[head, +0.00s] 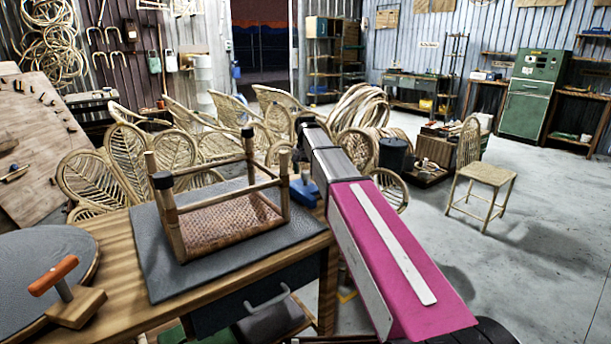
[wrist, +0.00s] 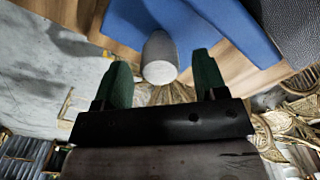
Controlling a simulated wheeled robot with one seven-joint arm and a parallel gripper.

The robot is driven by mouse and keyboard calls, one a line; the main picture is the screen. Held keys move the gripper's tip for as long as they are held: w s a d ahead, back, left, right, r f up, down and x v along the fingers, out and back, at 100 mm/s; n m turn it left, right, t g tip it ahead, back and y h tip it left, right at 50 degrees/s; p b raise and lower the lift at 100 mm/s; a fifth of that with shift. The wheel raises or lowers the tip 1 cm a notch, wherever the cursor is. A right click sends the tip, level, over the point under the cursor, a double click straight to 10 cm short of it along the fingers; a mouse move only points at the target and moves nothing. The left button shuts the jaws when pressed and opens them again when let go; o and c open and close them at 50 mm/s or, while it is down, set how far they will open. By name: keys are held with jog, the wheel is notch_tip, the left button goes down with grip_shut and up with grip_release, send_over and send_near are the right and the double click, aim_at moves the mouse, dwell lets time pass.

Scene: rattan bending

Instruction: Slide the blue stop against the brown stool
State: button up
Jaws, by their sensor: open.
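The brown stool (head: 228,222) lies legs-up on a dark grey mat, its woven seat low and its black-tipped legs raised. The blue stop (head: 303,194) sits on the wooden table just right of the stool's right side; whether they touch is unclear from here. It also shows in the wrist view as a blue block (wrist: 205,25) with a grey rounded knob (wrist: 160,58). My gripper (wrist: 161,64) is open, its green fingers on either side of the knob with visible gaps. In the head view my arm hides most of the gripper. The stool is not clearly visible in the wrist view.
The mat (head: 150,255) covers much of the wooden table (head: 120,228). A wooden block with an orange handle (head: 62,283) stands at the left, by a round dark disc (head: 45,262). Rattan chair frames (head: 95,180) crowd behind the table. Open floor (head: 540,215) lies to the right.

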jog(key=shift+f, duration=1)
grip_shut()
jog(key=s+a, duration=0.1)
jog(key=a, duration=0.1)
jog(key=s+a, duration=0.2)
grip_release()
jog(key=shift+w, duration=0.1)
jog(key=shift+r, duration=0.1)
notch_tip(320, 180, up, 11)
jog(key=shift+f, duration=0.2)
